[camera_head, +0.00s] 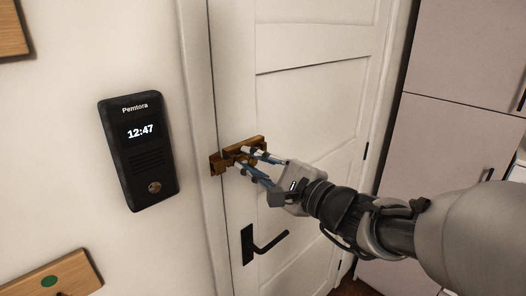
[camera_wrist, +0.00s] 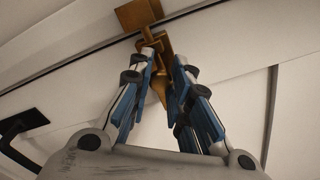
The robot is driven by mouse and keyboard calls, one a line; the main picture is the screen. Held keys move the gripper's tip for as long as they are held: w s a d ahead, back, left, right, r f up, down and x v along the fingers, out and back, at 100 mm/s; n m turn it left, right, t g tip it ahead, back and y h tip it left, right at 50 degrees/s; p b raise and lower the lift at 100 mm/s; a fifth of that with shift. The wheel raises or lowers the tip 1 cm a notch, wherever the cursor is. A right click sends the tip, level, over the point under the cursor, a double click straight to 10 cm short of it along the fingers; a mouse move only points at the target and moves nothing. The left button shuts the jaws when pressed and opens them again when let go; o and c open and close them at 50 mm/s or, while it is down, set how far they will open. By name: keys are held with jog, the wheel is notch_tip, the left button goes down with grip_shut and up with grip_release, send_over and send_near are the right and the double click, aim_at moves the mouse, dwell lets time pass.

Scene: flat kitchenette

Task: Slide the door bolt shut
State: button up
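The brass-coloured door bolt (camera_head: 256,143) is mounted on the white door above the handle. Its keeper (camera_head: 216,165) sits on the door frame to the left. In the wrist view the keeper plate (camera_wrist: 138,14) is at the top, with brass parts of the bolt (camera_wrist: 154,40) just below it. My gripper (camera_head: 255,163) is at the bolt, its fingers apart. In the wrist view my gripper (camera_wrist: 164,57) has one fingertip on each side of a brass knob (camera_wrist: 160,86). I cannot tell whether the fingers touch it. The fingers partly hide the bolt, so how far the bar reaches is unclear.
A black lever handle (camera_head: 261,246) sits on the door below my gripper. A black intercom panel (camera_head: 138,150) hangs on the wall to the left. Tall pale cabinets (camera_head: 452,135) stand on the right. The door face above the bolt is clear.

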jog(key=o, duration=0.5)
jog(key=shift+s+a, duration=0.1)
jog(key=shift+a, duration=0.05)
jog(key=shift+c, duration=0.2)
jog(key=v, duration=1.2)
